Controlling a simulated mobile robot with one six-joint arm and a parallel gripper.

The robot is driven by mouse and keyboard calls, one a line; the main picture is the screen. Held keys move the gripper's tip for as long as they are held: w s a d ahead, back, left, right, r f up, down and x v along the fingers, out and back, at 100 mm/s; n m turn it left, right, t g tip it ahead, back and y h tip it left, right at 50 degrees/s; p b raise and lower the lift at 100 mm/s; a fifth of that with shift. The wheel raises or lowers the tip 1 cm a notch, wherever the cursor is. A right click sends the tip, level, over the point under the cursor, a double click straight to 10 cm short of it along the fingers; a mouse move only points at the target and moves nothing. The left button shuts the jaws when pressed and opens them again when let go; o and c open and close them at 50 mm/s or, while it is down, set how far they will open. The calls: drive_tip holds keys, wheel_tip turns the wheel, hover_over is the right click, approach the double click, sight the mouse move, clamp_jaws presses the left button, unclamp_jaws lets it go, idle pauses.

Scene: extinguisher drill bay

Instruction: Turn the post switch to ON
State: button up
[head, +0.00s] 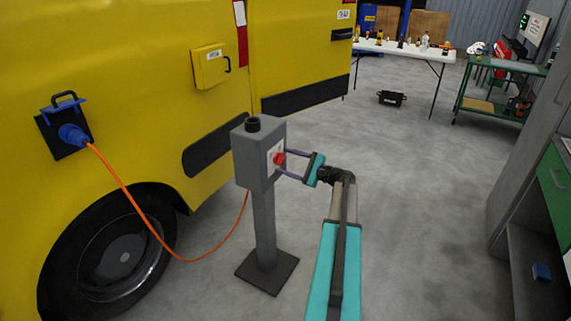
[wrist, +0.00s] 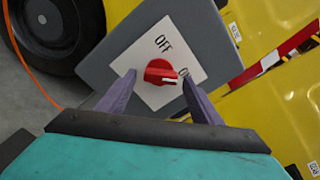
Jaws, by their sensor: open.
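The grey post switch box (head: 257,155) stands on a post beside the yellow vehicle. Its red knob (head: 279,159) is on a white plate and also shows in the wrist view (wrist: 160,71). The word OFF is above the knob in the wrist view. A second label, starting with O, is at its right, partly hidden by a finger. The knob's white mark is on its lower right side, toward that second label. My gripper (wrist: 159,76) is open, with one finger on each side of the knob. I see gaps between fingers and knob; contact is not visible.
An orange cable (head: 135,205) runs from a blue plug (head: 72,135) on the vehicle to behind the post. A white table (head: 405,49) with small items and a green cart (head: 490,105) stand farther back. The floor right of the post is clear up to a grey cabinet (head: 525,150).

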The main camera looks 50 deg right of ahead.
drive_tip(key=b+v, duration=0.1)
drive_tip(key=v, duration=1.2)
drive_tip(key=shift+s, duration=0.35)
drive_tip(key=shift+f, duration=0.1)
